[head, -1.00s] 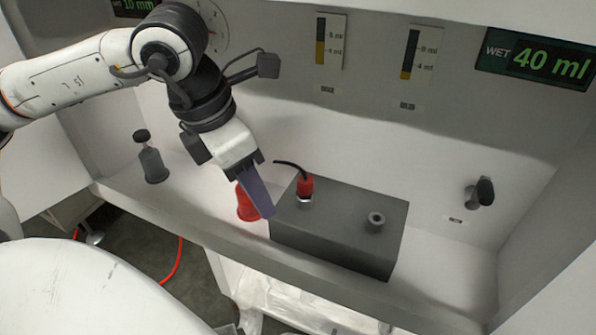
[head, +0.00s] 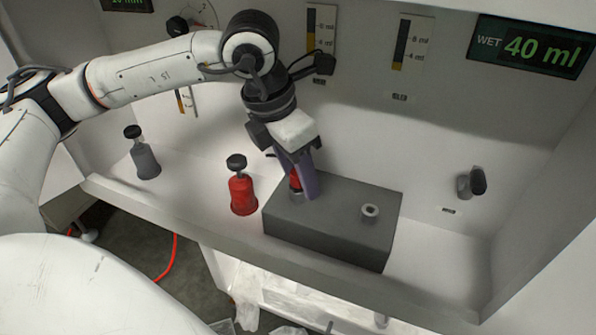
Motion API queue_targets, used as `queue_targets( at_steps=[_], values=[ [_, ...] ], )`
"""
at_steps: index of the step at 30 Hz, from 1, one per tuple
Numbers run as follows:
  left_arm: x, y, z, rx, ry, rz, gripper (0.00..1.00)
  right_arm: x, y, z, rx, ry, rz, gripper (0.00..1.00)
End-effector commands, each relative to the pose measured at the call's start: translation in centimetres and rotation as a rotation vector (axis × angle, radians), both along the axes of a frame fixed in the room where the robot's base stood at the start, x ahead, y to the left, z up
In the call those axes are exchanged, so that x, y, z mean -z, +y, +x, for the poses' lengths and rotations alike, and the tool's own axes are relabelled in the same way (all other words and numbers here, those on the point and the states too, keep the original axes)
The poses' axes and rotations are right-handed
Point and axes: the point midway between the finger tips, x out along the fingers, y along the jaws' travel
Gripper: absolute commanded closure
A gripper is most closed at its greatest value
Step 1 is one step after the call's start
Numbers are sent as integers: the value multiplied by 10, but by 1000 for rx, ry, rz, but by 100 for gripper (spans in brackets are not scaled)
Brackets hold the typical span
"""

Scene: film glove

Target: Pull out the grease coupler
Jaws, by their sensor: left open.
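The red grease coupler (head: 295,181) stands upright at the left end of the grey block (head: 335,236), on a metal fitting. My left gripper (head: 300,188) points down over it. Its purple fingers are open, one on each side of the coupler as far as I can see, and they hide much of it. I cannot tell whether they touch it. A second metal fitting (head: 370,211) on the block's right part is bare. My right gripper is not in view.
A red bottle with a black knob (head: 242,194) stands just left of the block, and a grey one (head: 147,161) further left. A black-ended knob (head: 472,183) sticks out of the back wall at right. Gauges and a green "WET 40 ml" display (head: 530,47) are above.

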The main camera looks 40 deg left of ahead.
Motion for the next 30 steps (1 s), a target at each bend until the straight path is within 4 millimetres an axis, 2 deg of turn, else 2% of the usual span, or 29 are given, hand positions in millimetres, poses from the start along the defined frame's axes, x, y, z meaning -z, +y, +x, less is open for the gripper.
queue_targets(
  at_steps=[2,9,30],
  values=[
    [0,0,0,0,0,0,59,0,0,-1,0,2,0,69],
    [0,0,0,0,0,0,99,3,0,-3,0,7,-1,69],
    [-10,0,0,-1,-2,-1,100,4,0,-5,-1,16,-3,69]
  ],
)
